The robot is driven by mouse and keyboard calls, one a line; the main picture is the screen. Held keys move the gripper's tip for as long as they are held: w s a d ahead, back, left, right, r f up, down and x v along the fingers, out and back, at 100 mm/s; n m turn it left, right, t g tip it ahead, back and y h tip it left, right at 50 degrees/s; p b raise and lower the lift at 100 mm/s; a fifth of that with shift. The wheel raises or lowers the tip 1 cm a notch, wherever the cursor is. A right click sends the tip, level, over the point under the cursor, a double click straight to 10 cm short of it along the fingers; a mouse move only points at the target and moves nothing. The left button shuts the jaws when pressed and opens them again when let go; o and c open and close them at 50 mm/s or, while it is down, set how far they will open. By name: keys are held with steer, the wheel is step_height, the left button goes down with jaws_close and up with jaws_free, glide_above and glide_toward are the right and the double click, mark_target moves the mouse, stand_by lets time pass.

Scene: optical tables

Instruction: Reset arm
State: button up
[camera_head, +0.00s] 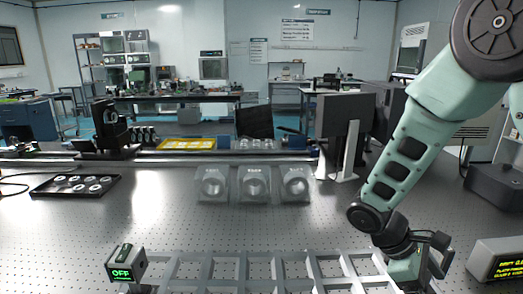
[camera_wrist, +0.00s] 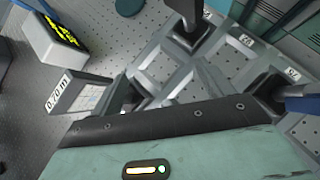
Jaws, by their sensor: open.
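My arm reaches down the right side of the head view, and my gripper (camera_head: 411,268) is at the lower right edge of the picture, over the right end of a grey slotted rack (camera_head: 250,262). The fingertips are not clear there. In the wrist view the teal gripper body fills the bottom, and my gripper (camera_wrist: 196,100) is open with dark fingers spread apart and nothing seen between them. The rack's grey frame (camera_wrist: 165,65), with small labels, lies beneath and beyond the fingers.
A box showing "OFF" (camera_head: 124,264) stands at the rack's left end. A box with yellow text (camera_head: 498,262) is at the right. The table's middle has bare room.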

step_height(320, 180, up, 7)
steer(key=s+a+m+t+y, duration=0.1)
steer(key=m+t+y, duration=0.65)
steer(key=m, duration=0.25)
steer(key=s+a+n+g, duration=0.1)
steer(key=s+a+n, duration=0.2)
steer(key=s+a, duration=0.4)
steer(key=s+a+r+n+g, duration=0.1)
steer(key=s+a+n, duration=0.3)
steer(key=a, duration=0.7)
steer(key=s+g+y, duration=0.1)
steer(key=s, duration=0.1)
steer(key=shift+s+a+r+n, duration=0.3)
steer(key=shift+s+a, duration=0.05)
steer(key=shift+a, duration=0.05)
